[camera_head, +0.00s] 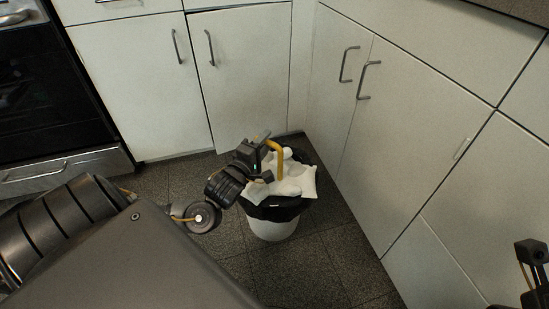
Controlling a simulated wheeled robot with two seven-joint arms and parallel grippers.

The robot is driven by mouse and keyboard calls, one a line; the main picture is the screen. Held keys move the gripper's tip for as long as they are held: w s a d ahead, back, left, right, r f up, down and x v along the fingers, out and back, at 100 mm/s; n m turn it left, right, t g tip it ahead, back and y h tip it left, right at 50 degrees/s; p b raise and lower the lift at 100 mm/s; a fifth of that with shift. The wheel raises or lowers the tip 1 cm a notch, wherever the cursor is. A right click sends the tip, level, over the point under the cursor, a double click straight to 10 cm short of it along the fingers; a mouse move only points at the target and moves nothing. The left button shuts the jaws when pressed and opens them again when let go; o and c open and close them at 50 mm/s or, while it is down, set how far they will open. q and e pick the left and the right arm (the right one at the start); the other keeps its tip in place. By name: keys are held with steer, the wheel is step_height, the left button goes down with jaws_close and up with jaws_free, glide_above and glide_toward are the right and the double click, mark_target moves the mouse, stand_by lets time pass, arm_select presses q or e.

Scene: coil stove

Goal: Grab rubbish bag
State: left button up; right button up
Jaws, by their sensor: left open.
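A white bin (273,229) stands on the dark floor, lined with a black rubbish bag (277,212). Crumpled white rubbish (290,184) fills the top of the bag, and a yellow handle or strap (279,155) arches up over it. My left gripper (266,160) is open at the upper left of the bin, close to the yellow strap. I cannot tell whether it touches the strap. Part of my right arm or gripper (532,268) shows at the lower right edge, away from the bin; its jaws are not clear.
White cabinets with metal handles (250,80) close off the back, and more cabinets (400,140) close off the right, so the bin stands near a corner. A dark oven (45,90) is at the left. Tiled floor (300,270) is free in front of the bin.

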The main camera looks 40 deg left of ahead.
arm_select(q)
steer(key=shift+w+a+b, duration=0.15)
steer(key=shift+w+b, duration=0.15)
steer(key=shift+w, duration=0.55)
steer(key=shift+w+a+b, duration=0.15)
steer(key=shift+w+b, duration=0.1)
steer(key=shift+w, duration=0.55)
jaws_close()
